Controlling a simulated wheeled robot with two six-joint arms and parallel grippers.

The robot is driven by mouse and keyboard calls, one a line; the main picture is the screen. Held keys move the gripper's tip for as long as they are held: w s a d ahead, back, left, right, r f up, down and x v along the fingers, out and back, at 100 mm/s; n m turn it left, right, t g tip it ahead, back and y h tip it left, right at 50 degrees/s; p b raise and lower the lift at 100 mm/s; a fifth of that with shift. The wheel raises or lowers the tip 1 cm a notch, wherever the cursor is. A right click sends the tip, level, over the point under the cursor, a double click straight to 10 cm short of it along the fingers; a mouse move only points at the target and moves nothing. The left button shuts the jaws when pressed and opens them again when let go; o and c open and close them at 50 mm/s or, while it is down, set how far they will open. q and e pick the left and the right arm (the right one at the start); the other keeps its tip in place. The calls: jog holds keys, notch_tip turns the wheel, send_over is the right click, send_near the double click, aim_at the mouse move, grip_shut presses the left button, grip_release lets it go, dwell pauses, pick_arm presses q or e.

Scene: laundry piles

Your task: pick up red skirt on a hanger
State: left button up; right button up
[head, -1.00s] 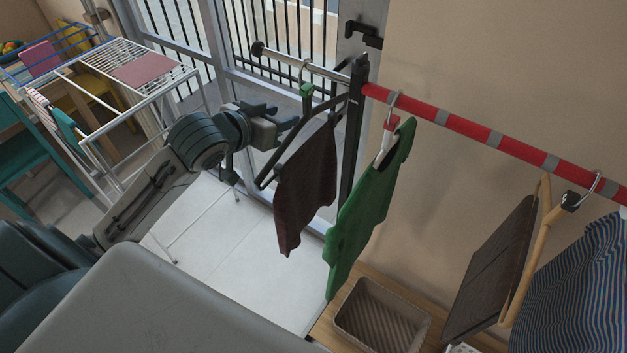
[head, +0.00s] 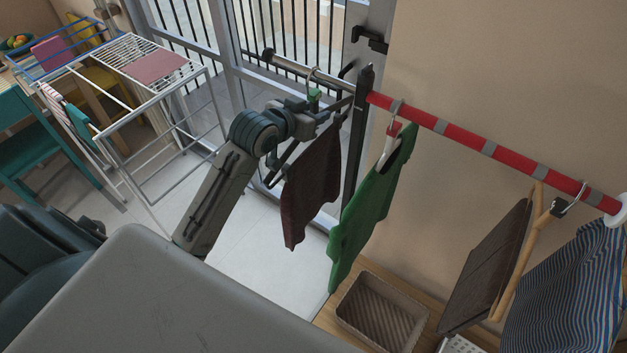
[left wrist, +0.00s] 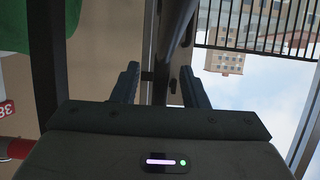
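The red skirt (head: 312,185) is a dark maroon garment on a black hanger (head: 280,172). It hangs by a metal hook with a green piece (head: 314,95) from the left, silvery part of the rail. My left gripper (head: 326,114) is at the upper part of this hanger, above the skirt. In the left wrist view my left gripper (left wrist: 159,68) has its two fingers apart, with a dark bar running between and beyond them. I cannot tell whether they touch the hanger. The skirt is not clearly seen in that view. My right gripper is out of view.
A black post (head: 357,150) stands just right of the skirt. A green garment (head: 372,205) hangs beyond it on the red rail (head: 470,145). Further right hang a brown garment (head: 488,262) and a striped one (head: 570,290). A basket (head: 382,312) sits below. A drying rack (head: 150,90) stands left.

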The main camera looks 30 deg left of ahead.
pick_arm(q)
jog(key=shift+w+d+f, duration=0.1)
jog(key=shift+w+f, duration=0.15)
jog(key=shift+w, duration=0.2)
jog(key=shift+s, duration=0.1)
grip_shut()
jog(key=shift+r, duration=0.1)
dwell(0.9)
